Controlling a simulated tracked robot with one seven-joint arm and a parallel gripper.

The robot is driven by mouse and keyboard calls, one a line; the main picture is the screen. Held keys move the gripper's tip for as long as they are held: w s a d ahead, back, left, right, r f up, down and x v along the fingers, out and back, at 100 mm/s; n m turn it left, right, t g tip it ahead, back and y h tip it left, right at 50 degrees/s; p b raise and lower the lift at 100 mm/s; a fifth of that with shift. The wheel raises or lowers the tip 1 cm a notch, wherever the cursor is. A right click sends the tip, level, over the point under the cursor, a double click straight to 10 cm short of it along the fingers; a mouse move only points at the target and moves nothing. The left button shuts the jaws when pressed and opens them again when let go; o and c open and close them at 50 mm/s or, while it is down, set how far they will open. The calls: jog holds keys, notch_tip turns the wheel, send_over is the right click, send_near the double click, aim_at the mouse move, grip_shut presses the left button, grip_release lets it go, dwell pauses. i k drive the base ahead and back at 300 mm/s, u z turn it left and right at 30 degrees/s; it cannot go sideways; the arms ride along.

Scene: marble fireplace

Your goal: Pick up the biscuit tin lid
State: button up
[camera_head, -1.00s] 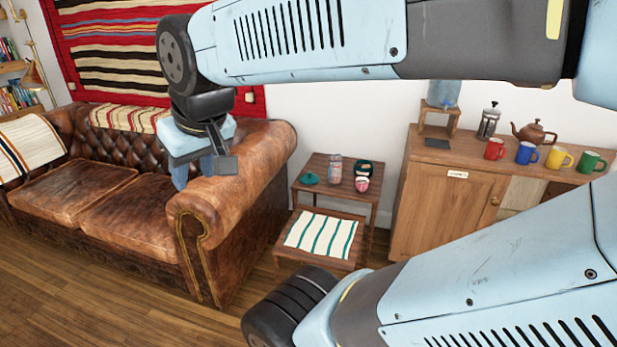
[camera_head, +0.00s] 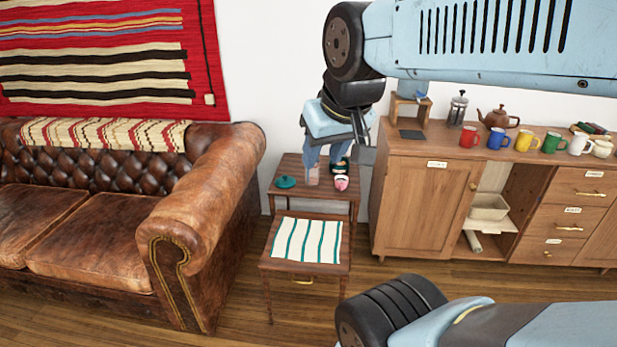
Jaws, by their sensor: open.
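A round teal lid with a small knob, which looks like the biscuit tin lid (camera_head: 286,182), lies on the left part of the small wooden side table (camera_head: 272,192). My gripper (camera_head: 325,160) hangs with its blue fingers apart and pointing down, and nothing shows between them. In the picture it is to the right of the lid and overlaps the table's back right part. How far above the table it is, I cannot tell. A dark green tin (camera_head: 341,165) is partly hidden behind the gripper.
A glass jar (camera_head: 312,176) and a pink-and-white item (camera_head: 341,183) stand right of the lid. A lower table with a striped cloth (camera_head: 308,240) is in front. A leather sofa (camera_head: 200,200) is at left, a wooden cabinet (camera_head: 425,200) with mugs at right.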

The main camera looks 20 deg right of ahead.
aim_at(284, 183)
jog(key=z, duration=0.35)
jog(key=i, duration=1.05)
jog(key=u, duration=0.05)
